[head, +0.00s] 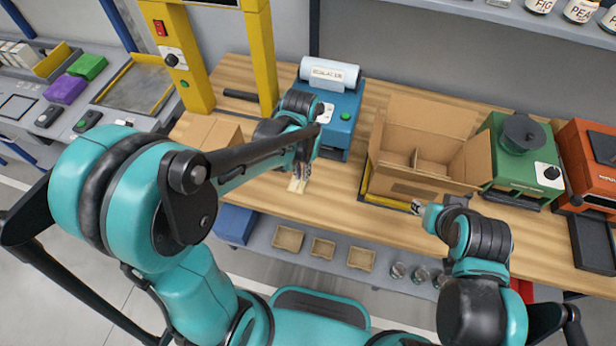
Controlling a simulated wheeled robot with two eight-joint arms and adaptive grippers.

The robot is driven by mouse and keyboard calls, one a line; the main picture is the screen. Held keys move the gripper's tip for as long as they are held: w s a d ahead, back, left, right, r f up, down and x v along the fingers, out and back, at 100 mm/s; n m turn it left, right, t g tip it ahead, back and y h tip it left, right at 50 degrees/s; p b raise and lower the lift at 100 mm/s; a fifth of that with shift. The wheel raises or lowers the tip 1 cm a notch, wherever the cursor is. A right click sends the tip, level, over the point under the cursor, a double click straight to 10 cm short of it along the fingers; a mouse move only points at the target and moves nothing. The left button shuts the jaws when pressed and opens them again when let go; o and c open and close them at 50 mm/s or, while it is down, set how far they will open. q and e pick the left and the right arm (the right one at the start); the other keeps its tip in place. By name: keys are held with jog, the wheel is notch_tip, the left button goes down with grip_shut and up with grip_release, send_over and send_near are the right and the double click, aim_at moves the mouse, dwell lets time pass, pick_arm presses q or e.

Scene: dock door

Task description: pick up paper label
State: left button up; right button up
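A small pale paper label (296,186) is on the wooden bench in front of the blue machine (340,124). My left gripper (302,172) points down right over the label, and its fingers cover part of it. The fingers are too small here to tell whether they are open or shut on the label. My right gripper (418,209) is at the front edge of the bench, below the cardboard box. Its fingers are mostly hidden, so its state does not show.
An open cardboard box (423,175) with dividers stands right of the blue machine. A green machine (523,150) and an orange machine (590,160) stand farther right. A yellow frame (178,60) rises at the left. Small trays (288,238) sit on the shelf below.

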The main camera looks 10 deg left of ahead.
aim_at(303, 187)
pick_arm(q)
notch_tip(303, 187, down, 8)
jog(key=b, duration=0.3)
jog(key=shift+w+d+r, duration=0.1)
jog(key=shift+w+r, duration=0.05)
jog(key=shift+r, duration=0.1)
jog(key=shift+c, duration=0.3)
grip_shut()
